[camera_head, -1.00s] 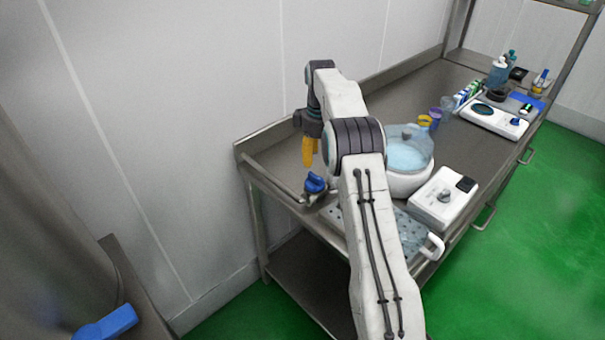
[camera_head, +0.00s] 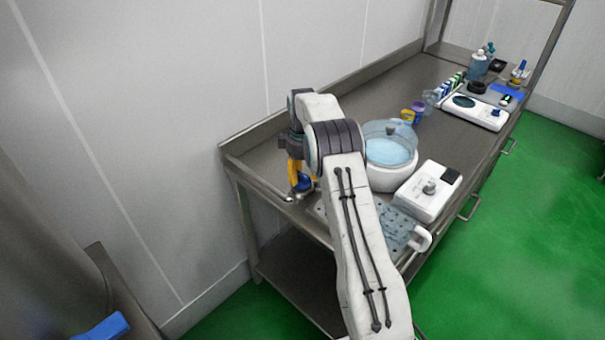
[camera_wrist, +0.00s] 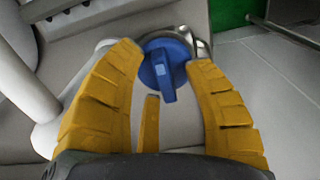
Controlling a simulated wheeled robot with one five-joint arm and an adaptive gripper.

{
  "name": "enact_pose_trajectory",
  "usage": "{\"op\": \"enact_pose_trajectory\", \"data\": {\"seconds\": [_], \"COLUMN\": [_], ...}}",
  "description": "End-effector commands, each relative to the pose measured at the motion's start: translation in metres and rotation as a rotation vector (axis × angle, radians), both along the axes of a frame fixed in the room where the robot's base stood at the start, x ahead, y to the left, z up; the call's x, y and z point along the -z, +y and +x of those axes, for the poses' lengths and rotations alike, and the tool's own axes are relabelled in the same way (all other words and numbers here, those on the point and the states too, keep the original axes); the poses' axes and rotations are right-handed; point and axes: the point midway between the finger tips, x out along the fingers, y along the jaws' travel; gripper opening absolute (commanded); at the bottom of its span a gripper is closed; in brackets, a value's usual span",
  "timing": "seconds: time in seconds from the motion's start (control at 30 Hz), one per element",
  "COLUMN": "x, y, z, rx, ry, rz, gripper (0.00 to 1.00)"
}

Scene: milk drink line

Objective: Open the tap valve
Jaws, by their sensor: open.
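The tap valve (camera_wrist: 165,71) has a blue round knob with a raised bar handle. It sits between and just beyond the fingertips of my gripper (camera_wrist: 168,58) in the wrist view. The two yellow fingers are open, one on each side of the knob, and hold nothing. In the head view the blue valve (camera_head: 304,183) shows at the table's near left corner. My gripper (camera_head: 295,180) points down at it there, partly hiding it.
The steel table (camera_head: 265,160) carries a white bowl with a clear lid (camera_head: 390,150), a white device with a knob (camera_head: 428,190), a perforated tray (camera_head: 395,232) and a white-handled mug (camera_head: 420,240). Several bottles and instruments stand at the far end. Another blue handle (camera_head: 103,328) is at lower left.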

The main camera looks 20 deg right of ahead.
Motion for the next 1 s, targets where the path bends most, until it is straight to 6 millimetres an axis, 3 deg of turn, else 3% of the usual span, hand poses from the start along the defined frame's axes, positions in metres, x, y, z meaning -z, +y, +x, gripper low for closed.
{"op": "enact_pose_trajectory", "data": {"seconds": [0.17,0.7,1.0], "x": [0.0001,-0.0002,-0.0002], "y": [0.0000,0.0001,0.0002], "z": [-0.0001,0.0000,-0.0001], "rx": [0.000,0.000,-0.009], "ry": [0.000,0.000,0.001], "rz": [0.000,0.000,0.000], "gripper": [0.47,0.00,0.00]}}
